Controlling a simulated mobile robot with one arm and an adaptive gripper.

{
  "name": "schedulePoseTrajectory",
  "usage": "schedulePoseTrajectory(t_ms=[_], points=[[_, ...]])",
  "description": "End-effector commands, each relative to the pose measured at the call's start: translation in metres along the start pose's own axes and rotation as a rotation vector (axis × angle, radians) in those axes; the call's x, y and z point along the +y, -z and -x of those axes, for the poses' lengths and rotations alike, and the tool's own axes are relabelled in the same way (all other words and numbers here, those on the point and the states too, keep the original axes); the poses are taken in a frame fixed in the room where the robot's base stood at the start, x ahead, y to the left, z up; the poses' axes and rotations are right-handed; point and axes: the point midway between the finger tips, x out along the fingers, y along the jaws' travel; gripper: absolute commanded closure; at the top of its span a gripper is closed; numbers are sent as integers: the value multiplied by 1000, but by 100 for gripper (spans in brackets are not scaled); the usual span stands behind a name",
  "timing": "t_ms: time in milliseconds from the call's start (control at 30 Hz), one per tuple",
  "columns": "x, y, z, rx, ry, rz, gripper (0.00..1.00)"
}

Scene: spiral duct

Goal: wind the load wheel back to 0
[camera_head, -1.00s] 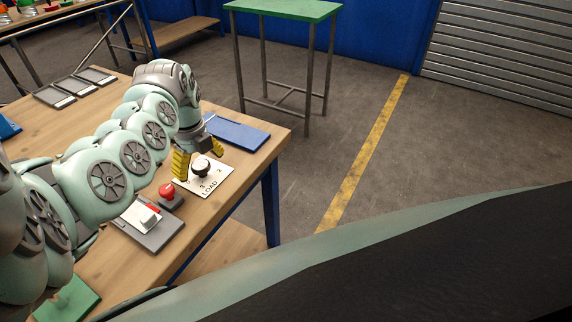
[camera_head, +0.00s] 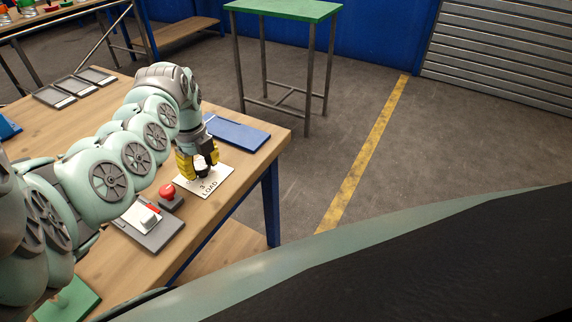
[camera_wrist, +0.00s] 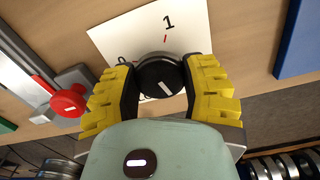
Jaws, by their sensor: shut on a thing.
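The load wheel (camera_wrist: 152,72) is a round black knob with a short white mark on its top. It stands on a white plate (camera_wrist: 118,38) printed with a "1" and a red tick in the wrist view. The white mark lies on the knob's side away from the "1". The head view shows the same plate (camera_head: 216,183) with the word LOAD. My gripper (camera_wrist: 162,76) has its yellow fingers on either side of the knob and is shut on it. In the head view my gripper (camera_head: 197,163) hides most of the knob and some numbers.
A blue flat tray (camera_head: 238,133) lies behind the plate. The bench's right edge is close by. A green-topped table (camera_head: 285,10) stands apart on the floor.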

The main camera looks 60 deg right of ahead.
Motion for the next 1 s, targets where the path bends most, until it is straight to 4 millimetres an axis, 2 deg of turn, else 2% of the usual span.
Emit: schedulePoseTrajectory(t_ms=[33,100,533,1000], points=[[0,0,0,1,0,0,83],[0,0,0,1,0,0,90],[2,0,-2,2,-2,46,91],[3,-1,-2,-1,-7,238,91]])
